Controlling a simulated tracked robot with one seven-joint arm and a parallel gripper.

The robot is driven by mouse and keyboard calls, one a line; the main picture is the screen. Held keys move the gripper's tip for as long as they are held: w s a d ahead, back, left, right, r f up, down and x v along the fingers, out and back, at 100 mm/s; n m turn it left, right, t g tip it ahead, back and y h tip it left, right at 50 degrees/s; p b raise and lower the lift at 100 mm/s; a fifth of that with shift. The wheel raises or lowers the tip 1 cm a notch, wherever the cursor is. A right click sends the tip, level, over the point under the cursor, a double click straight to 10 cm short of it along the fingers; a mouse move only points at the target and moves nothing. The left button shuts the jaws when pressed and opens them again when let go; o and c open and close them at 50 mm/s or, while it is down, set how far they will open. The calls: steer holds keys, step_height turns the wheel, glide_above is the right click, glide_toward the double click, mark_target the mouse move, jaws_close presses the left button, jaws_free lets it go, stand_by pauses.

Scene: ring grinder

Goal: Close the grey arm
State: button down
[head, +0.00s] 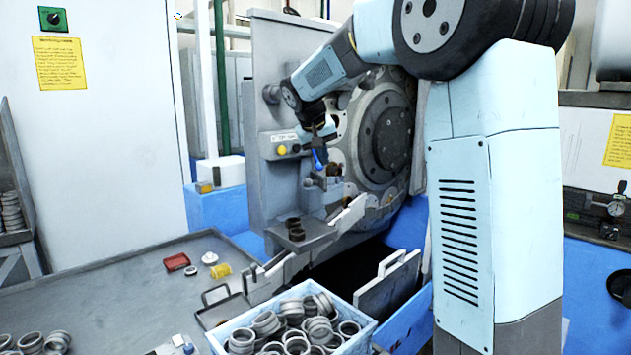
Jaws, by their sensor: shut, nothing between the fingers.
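The ring grinder (290,60) stands in the middle, with a large round grey wheel face (385,135) on its right side. My arm reaches in from the right, and my gripper (319,160) points down in front of the machine's face. It is small here, and its fingers look shut with nothing in them. A small grey arm with a round knob (316,182) sticks out just below my gripper, left of the wheel; it looks like the grey arm. I cannot tell whether they touch, nor the grey arm's exact angle.
A blue-white crate (228,330) full of metal rings stands at the front. Dark rings (295,229) sit on a grey ledge below the grey arm. A red tray (176,262) and a yellow piece (221,270) lie on the grey table (120,300), whose middle is mostly clear.

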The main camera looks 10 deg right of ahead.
steer(key=h, duration=0.1)
glide_toward(311, 181)
steer(key=s+r, duration=0.1)
steer(key=s, duration=0.2)
steer(key=x, duration=1)
steer(key=shift+d+r, duration=0.2)
steer(key=shift+d, duration=0.15)
